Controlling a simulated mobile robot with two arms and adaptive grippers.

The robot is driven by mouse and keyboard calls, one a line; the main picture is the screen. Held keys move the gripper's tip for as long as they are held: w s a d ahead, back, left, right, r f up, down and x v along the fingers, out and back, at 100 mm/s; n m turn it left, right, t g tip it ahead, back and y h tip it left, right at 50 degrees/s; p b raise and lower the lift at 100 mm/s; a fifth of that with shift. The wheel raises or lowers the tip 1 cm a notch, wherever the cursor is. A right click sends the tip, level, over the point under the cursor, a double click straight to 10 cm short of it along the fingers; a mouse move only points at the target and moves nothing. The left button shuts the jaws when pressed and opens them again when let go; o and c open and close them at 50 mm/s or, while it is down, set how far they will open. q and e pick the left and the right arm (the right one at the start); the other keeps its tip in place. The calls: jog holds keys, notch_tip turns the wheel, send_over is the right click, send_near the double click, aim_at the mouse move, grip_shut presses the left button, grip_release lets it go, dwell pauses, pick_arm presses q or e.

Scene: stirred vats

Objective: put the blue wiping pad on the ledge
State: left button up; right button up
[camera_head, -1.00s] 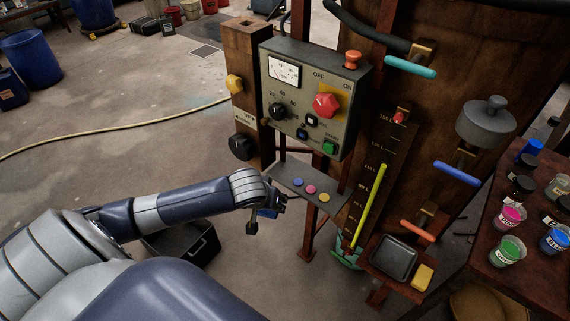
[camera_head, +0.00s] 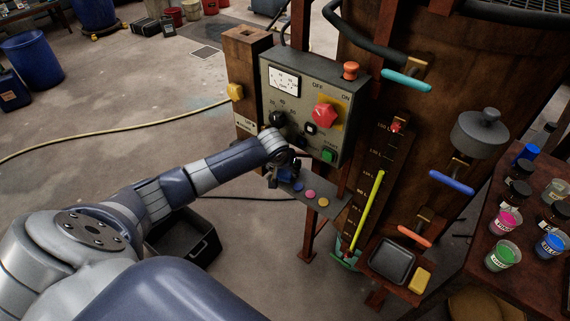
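My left arm comes in from the left, and its gripper (camera_head: 285,179) is at the left end of a narrow grey ledge (camera_head: 332,209) under the control box. A small dark blue piece, which looks like the blue wiping pad (camera_head: 289,173), is at the fingers and moves with them. The fingers are small and dark, and partly hidden by the wrist. Blue, pink and yellow discs (camera_head: 310,194) are on the ledge, just right of the gripper. I cannot tell whether the pad touches the ledge. My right gripper is out of view.
The control box (camera_head: 345,135) with a red knob hangs right above the ledge. A wooden post (camera_head: 243,70) stands at its left. A scale with a yellow bar (camera_head: 368,215), a dark tray (camera_head: 391,262) and a yellow sponge (camera_head: 420,280) are to the right. Paint jars (camera_head: 503,256) stand further right.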

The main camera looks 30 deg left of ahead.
pick_arm(q)
jog(key=shift+w+r, duration=0.1)
jog(key=shift+r, duration=0.05)
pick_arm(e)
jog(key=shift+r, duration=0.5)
pick_arm(q)
jog(key=shift+f, duration=0.3)
jog(key=o, duration=1)
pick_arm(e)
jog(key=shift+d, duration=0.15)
pick_arm(q)
jog(key=shift+a, duration=0.1)
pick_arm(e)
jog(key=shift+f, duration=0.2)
